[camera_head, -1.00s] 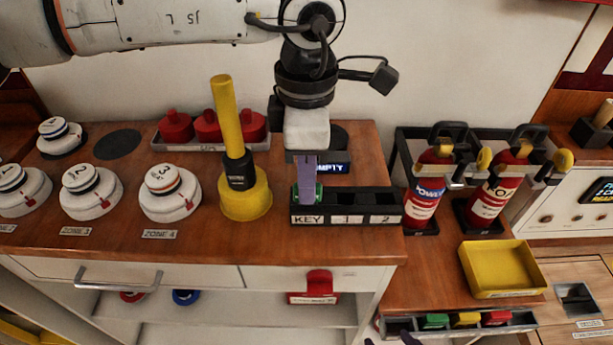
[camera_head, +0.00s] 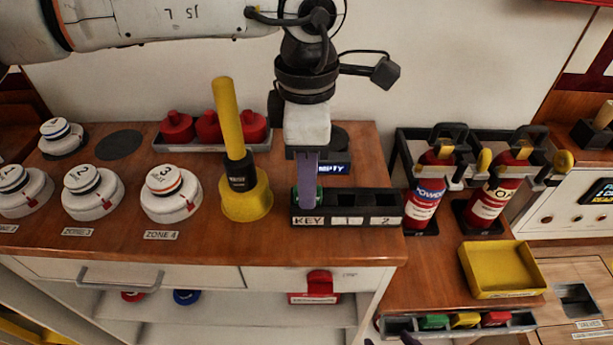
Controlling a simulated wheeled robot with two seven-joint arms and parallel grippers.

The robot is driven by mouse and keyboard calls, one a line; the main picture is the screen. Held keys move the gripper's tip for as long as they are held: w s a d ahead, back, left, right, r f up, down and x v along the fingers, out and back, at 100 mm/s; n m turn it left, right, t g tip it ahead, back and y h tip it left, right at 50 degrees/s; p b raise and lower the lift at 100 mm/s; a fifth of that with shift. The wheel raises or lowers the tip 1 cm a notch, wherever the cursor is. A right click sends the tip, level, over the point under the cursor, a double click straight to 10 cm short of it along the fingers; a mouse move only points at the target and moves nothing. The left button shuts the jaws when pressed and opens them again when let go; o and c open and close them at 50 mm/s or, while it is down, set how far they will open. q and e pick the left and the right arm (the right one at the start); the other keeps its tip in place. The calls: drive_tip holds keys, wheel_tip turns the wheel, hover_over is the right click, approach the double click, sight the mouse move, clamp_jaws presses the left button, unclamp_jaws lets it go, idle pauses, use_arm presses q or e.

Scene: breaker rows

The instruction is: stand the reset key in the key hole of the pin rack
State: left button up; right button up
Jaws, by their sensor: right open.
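The pin rack (camera_head: 363,222) is a black block near the front edge of the wooden counter, with openings labelled KEY, 1 and 2. My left gripper (camera_head: 308,195) points down over the KEY opening, at the rack's left end. It is shut on the reset key (camera_head: 320,192), of which only slivers of green show beside the purple finger. The key appears upright at the KEY opening. The finger hides most of it, and I cannot see how deep it sits. Only dark tips of my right gripper (camera_head: 390,341) show at the bottom edge; it is open.
A yellow plunger-like tool (camera_head: 244,195) stands just left of the rack. White numbered knobs (camera_head: 170,194) and a tray of red caps (camera_head: 207,127) are further left. Two red extinguishers (camera_head: 489,195), a yellow tray (camera_head: 500,268) and a rack of coloured blocks (camera_head: 466,320) are right.

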use_arm(q)
wheel_tip(320, 180, up, 6)
drive_tip(key=p, duration=0.3)
drive_tip(key=shift+f, duration=0.2)
drive_tip(key=shift+r+p, duration=0.35)
drive_tip(key=shift+r, duration=0.3)
use_arm(e)
drive_tip(key=shift+w+a+r+g, duration=0.1)
drive_tip(key=shift+a+r+g, duration=0.15)
drive_tip(key=shift+g, duration=0.15)
drive_tip(key=shift+d, duration=0.1)
